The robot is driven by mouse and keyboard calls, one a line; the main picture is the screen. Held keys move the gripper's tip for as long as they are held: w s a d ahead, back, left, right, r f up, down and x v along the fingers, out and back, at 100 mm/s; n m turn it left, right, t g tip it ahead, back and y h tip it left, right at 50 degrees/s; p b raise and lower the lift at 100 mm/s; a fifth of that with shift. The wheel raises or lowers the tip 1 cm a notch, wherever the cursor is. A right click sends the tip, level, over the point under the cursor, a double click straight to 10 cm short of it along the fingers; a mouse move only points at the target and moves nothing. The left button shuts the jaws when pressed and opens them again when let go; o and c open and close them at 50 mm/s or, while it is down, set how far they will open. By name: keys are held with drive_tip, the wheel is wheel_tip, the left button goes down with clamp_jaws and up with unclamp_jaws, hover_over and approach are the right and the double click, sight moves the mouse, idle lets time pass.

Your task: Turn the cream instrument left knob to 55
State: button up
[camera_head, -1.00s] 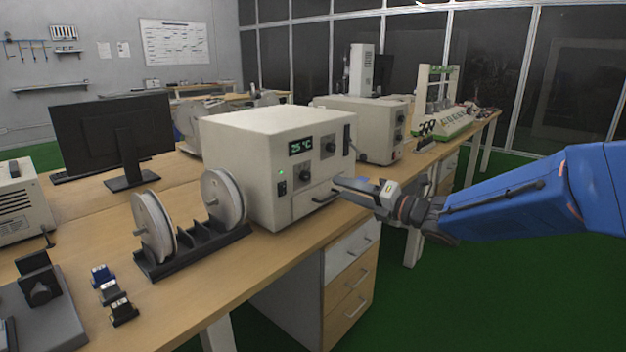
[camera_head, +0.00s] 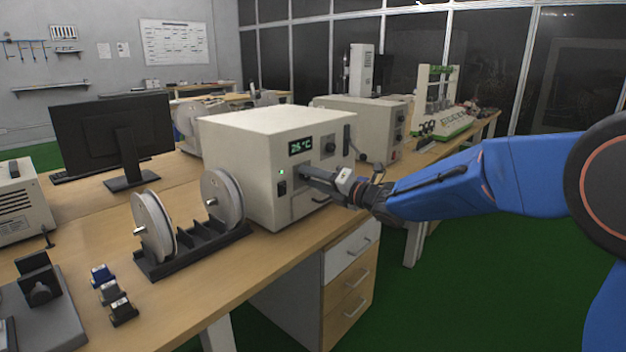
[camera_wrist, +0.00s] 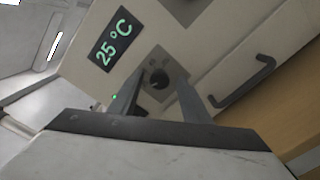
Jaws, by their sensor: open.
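The cream instrument (camera_head: 235,150) is a box on the bench, with a lit green display (camera_head: 300,146) on its front. In the wrist view the display (camera_wrist: 115,38) reads 25 °C. The left knob (camera_wrist: 158,78) is round and black on a grey plate, below the display. In the head view my gripper mostly hides it. My gripper (camera_head: 306,173) is open at the instrument's front. In the wrist view my gripper (camera_wrist: 159,76) has its fingers on either side of the knob. I cannot tell whether they touch it.
A black handle (camera_wrist: 243,82) sticks out from the front near my gripper. A spool rack (camera_head: 195,250) stands left of the instrument. Another cream box (camera_head: 360,125) stands behind it to the right. The floor (camera_head: 450,300) beyond the bench edge looks clear.

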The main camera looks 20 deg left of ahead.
drive_tip(key=shift+c, duration=0.5)
drive_tip(key=c, duration=0.9)
drive_tip(key=shift+c, duration=0.2)
